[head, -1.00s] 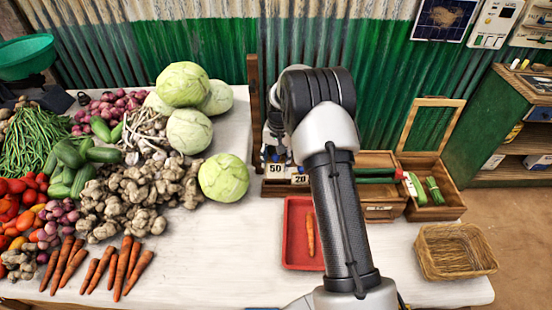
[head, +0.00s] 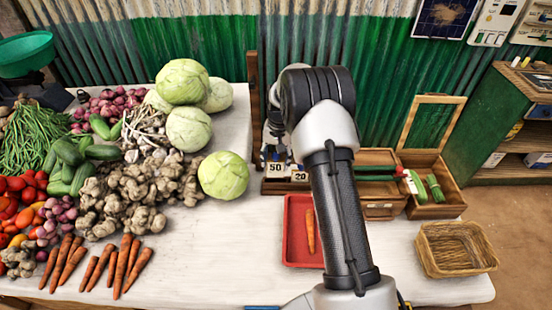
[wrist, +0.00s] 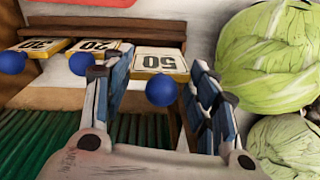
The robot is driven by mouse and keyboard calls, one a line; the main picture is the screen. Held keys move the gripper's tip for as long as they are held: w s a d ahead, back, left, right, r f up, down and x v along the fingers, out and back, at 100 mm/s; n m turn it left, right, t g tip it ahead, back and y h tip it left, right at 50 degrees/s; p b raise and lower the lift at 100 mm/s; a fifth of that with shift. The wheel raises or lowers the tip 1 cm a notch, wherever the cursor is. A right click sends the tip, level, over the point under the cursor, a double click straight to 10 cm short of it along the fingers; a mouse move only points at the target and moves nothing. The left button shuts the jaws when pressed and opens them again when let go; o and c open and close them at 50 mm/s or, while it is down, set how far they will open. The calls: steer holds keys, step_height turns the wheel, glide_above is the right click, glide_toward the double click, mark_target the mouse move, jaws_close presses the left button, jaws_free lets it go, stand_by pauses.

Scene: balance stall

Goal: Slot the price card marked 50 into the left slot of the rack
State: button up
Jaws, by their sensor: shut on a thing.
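The price card marked 50 (head: 275,168) is white with black digits and stands upright at the left end of the low wooden rack (head: 272,187). My gripper (head: 275,155) is shut on this card; in the wrist view its blue-grey fingers (wrist: 162,62) flank the card (wrist: 160,64), with a blue ball (wrist: 160,91) between them. The card marked 20 (head: 299,176) stands just to its right in the rack. In the wrist view, another card (wrist: 40,47) stands past the 20. I cannot tell whether the 50 card's lower edge is in the slot. My arm hides the rack's right part.
A red tray (head: 290,258) with a carrot lies in front of the rack. Cabbages (head: 223,176) and ginger are to the left. A wooden post (head: 254,110) stands behind left. Wooden boxes (head: 383,210) and a wicker basket (head: 455,250) are to the right.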

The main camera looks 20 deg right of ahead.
mark_target(276, 166)
steer(key=shift+f, duration=0.15)
steer(key=shift+f+b, duration=0.65)
steer(key=shift+f, duration=0.65)
steer(key=shift+s+p, duration=0.3)
steer(key=shift+p, duration=0.55)
steer(key=shift+w+f+p, duration=0.4)
steer(key=shift+f, duration=0.25)
steer(key=shift+s, duration=0.1)
steer(key=o, duration=1)
